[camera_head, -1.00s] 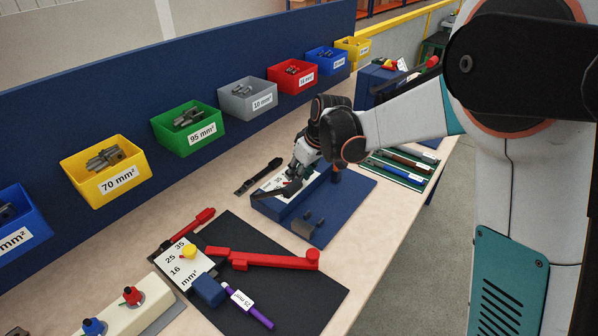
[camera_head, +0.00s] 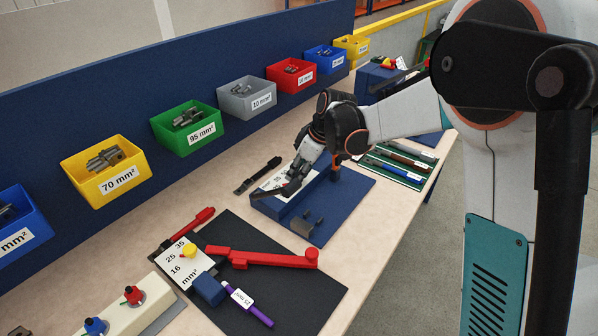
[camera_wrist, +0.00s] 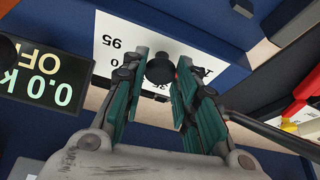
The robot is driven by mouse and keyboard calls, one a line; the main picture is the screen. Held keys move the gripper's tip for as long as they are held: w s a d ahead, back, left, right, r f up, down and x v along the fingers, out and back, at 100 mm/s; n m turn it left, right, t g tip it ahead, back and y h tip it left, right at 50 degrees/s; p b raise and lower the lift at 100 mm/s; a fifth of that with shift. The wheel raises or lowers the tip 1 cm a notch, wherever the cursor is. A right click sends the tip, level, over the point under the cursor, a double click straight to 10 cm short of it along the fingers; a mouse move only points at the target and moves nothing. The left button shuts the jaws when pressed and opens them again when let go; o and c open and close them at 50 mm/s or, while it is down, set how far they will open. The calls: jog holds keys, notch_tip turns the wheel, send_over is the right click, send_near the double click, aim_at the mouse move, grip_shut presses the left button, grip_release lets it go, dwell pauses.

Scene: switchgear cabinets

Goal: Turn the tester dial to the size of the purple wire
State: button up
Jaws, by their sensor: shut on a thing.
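The tester (camera_head: 318,205) is a blue unit on the bench with a white dial plate. In the wrist view, the white dial plate (camera_wrist: 115,45) shows 95 and part of 35; other marks are covered. My gripper (camera_wrist: 160,68) has its two green-padded fingers on either side of the black dial knob (camera_wrist: 160,71) and is shut on it. In the head view my gripper (camera_head: 291,184) hides the knob. The pointer position cannot be told. The purple wire (camera_head: 258,314) lies on the black mat in front; its white label appears to read 25 mm².
A display (camera_wrist: 45,78) beside the dial reads 0.0 k and OFF. A red-handled tool (camera_head: 265,258) with a 16/25/35 plate lies on the black mat (camera_head: 300,290). Labelled bins, such as the green bin (camera_head: 187,128), line the blue back panel.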

jog(key=o, duration=1)
jog(key=shift+o, duration=0.2)
jog(key=shift+r, duration=0.1)
jog(key=v, duration=1.1)
jog(key=shift+d+r, duration=0.25)
jog(key=shift+r, duration=0.1)
jog(key=shift+s, duration=0.1)
